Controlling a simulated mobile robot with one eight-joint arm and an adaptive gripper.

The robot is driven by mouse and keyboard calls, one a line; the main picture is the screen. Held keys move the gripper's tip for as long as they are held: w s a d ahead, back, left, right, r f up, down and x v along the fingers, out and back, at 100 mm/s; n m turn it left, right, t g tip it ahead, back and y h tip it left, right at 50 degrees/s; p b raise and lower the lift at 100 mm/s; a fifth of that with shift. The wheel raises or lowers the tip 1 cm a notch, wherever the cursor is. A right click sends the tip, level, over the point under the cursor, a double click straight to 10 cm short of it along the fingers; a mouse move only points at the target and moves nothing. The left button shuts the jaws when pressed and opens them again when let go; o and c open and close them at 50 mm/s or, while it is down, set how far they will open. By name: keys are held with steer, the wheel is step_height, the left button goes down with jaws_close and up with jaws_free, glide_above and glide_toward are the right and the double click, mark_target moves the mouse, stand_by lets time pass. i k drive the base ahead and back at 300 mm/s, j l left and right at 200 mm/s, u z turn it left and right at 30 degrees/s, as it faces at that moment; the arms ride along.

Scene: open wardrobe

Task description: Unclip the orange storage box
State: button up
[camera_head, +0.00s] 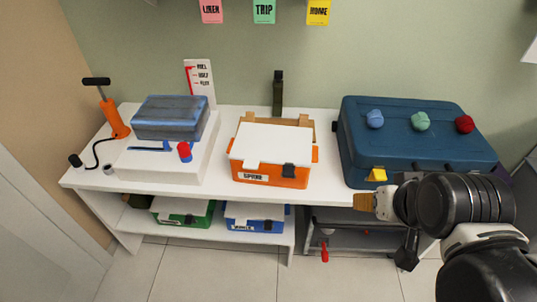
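The orange storage box (270,180) stands on the white bench top, left of the blue case. A black clip (289,171) sits at the front right of the box, and a white tab shows at the front left. Whether the clip is fastened is too small to tell. My arm reaches in from the lower right. My gripper (366,201) seems to be at its tan-tipped end, in front of the blue case and apart from the orange box. Its fingers are not clear.
A blue case (415,148) with coloured knobs and a yellow latch (377,175) stands at the right. A white box bearing a blue-grey block (170,117) and an orange-handled pump (112,118) are at the left. Green (185,219) and blue (255,224) boxes sit below.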

mark_target(288, 170)
steer(key=l, duration=0.45)
steer(key=k+l+u, duration=0.1)
steer(key=l, duration=0.4)
steer(key=k+l, duration=0.1)
steer(key=l, duration=0.35)
